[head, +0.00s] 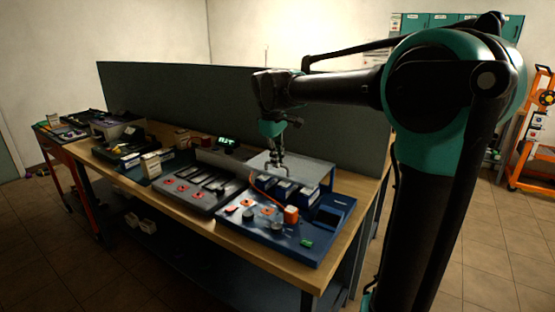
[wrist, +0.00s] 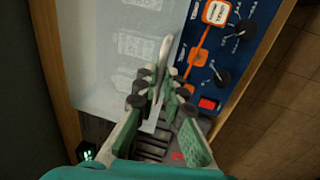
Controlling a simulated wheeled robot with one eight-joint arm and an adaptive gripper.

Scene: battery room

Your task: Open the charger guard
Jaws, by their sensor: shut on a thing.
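The charger guard is a pale translucent panel (head: 312,168), over several blue-and-white units (head: 283,188) on the bench's right part. In the wrist view the guard (wrist: 95,75) fills the left half, with blurred outlines under it. A slim pale handle (wrist: 165,48) stands at its edge. My gripper (head: 281,162) reaches down to the guard from above. In the wrist view its green fingers with black pads (wrist: 159,88) are closed around the handle's lower part. The pads hide the grip itself. I cannot tell whether the guard is tilted.
A blue panel (head: 265,236) with orange parts, knobs and a cable lies in front of the guard. A grey slotted tray (head: 185,200) and a green-lit display (head: 226,142) are to the left. A dark partition (head: 190,95) stands behind the bench.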

